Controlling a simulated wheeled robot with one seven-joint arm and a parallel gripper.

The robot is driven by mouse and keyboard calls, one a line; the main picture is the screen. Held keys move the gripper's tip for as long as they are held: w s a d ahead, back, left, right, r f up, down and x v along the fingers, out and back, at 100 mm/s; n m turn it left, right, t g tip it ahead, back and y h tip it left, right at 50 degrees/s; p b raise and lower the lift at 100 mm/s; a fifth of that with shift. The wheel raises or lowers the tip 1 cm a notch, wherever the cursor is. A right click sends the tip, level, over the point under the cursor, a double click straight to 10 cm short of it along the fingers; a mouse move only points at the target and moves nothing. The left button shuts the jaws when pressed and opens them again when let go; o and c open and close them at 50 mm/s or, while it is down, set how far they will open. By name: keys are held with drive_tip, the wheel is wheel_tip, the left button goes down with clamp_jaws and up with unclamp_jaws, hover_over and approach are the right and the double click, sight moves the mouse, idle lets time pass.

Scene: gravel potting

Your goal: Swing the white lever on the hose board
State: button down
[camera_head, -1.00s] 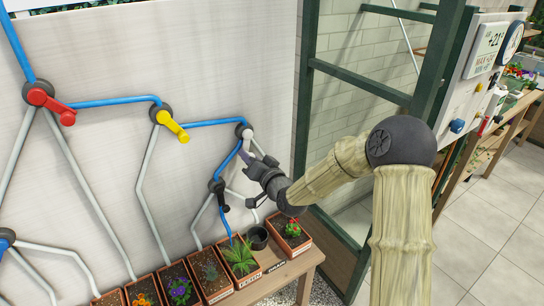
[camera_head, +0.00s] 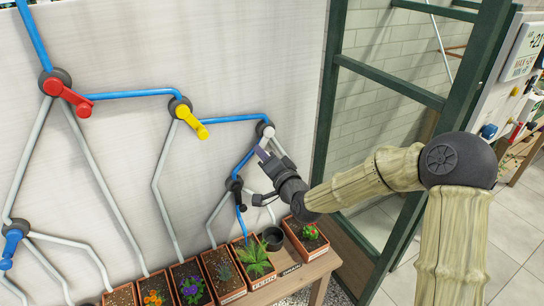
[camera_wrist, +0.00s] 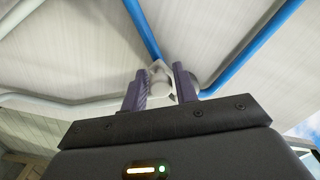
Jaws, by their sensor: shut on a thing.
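The white lever (camera_head: 269,132) sits on the hose board (camera_head: 180,45), at the right end of the blue hose line. In the head view my gripper (camera_head: 265,150) is at the lever and hides most of it. In the wrist view the lever (camera_wrist: 162,77) lies between the two fingers of my gripper (camera_wrist: 160,90), which is shut on it. A blue hose enters the white valve from the left and another blue hose runs down from it to the black lever (camera_head: 237,187).
A red lever (camera_head: 68,93), a yellow lever (camera_head: 190,121) and a blue lever (camera_head: 12,244) are on the board. Potted plants (camera_head: 190,288) stand on a wooden bench (camera_head: 318,268) below. A green frame (camera_head: 388,82) stands to the right.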

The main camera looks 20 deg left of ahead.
drive_tip(key=shift+w+d, duration=0.3)
drive_tip(key=c, duration=1.2)
unclamp_jaws()
drive_tip(key=shift+c, duration=0.2)
drive_tip(key=shift+s+a, duration=0.15)
drive_tip(key=b+v, duration=0.7)
drive_tip(key=v, duration=1)
drive_tip(key=shift+b, duration=0.35)
drive_tip(key=shift+s, duration=0.15)
